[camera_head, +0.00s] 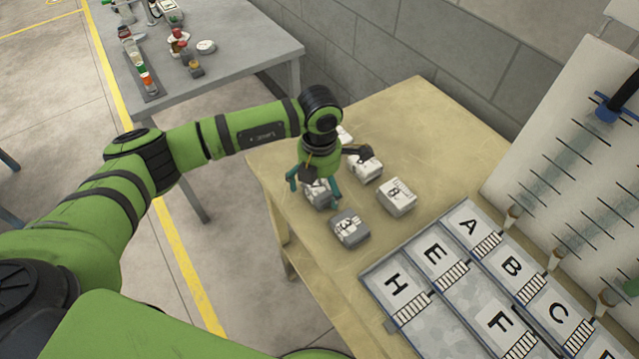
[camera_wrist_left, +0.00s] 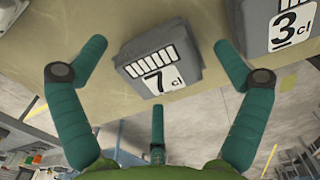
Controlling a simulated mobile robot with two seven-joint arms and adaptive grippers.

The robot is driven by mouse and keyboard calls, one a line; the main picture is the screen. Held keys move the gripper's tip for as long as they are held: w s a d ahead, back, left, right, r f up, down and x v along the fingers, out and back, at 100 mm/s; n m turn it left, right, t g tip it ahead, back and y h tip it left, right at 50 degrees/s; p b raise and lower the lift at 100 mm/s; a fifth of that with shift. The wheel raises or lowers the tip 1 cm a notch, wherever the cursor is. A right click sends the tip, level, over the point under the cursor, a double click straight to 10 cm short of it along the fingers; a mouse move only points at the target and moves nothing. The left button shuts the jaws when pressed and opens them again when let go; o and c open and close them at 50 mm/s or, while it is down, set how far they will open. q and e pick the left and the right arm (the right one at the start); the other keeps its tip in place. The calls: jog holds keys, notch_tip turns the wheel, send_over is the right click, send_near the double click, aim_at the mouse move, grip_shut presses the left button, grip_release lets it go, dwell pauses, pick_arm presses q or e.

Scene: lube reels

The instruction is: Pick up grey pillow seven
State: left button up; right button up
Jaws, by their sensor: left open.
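The grey pillow seven (camera_wrist_left: 157,62), a small grey block with a white label reading "7 cl", lies on the tan table near its left edge. In the left wrist view it sits between and beyond the spread fingers. In the head view pillow seven (camera_head: 318,194) is partly hidden under the gripper. My left gripper (camera_head: 316,184) is open above it; its teal fingers also show in the left wrist view (camera_wrist_left: 158,75), with nothing held. My right gripper is not in view.
Grey pillow three (camera_head: 349,229) lies close by, and also shows in the left wrist view (camera_wrist_left: 283,28). White pillow eight (camera_head: 397,196) and another white pillow (camera_head: 366,168) lie to the right. A lettered tray (camera_head: 372,276) covers the table's front right. A wall stands behind.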

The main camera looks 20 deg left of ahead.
pick_arm(q)
jog(key=shift+f, duration=0.35)
jog(key=c, duration=1.3)
jog(key=shift+r, duration=0.1)
